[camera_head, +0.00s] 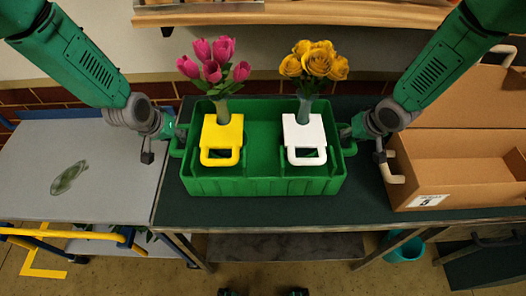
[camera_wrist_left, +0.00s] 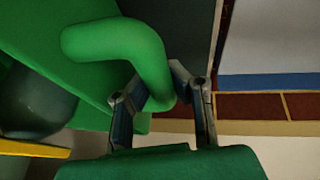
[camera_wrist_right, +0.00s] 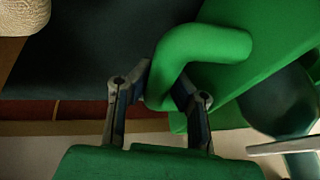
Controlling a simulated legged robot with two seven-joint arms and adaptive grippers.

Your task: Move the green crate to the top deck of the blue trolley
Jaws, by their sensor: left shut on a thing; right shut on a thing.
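The green crate (camera_head: 262,186) sits on the dark table in the head view. It holds a yellow holder (camera_head: 222,134) with pink flowers and a white holder (camera_head: 303,135) with yellow flowers. My left gripper (camera_head: 177,137) is shut on the crate's left handle, and the green handle (camera_wrist_left: 130,45) shows between its fingers in the left wrist view. My right gripper (camera_head: 350,136) is shut on the right handle, which also shows in the right wrist view (camera_wrist_right: 195,48).
A green smear or leaf-like thing (camera_head: 69,177) lies on the trolley's deck. A cardboard box (camera_head: 455,170) with pale handles stands close to the right of the crate. A wooden shelf (camera_head: 270,14) runs along the back. A teal bucket (camera_head: 406,250) is below the table.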

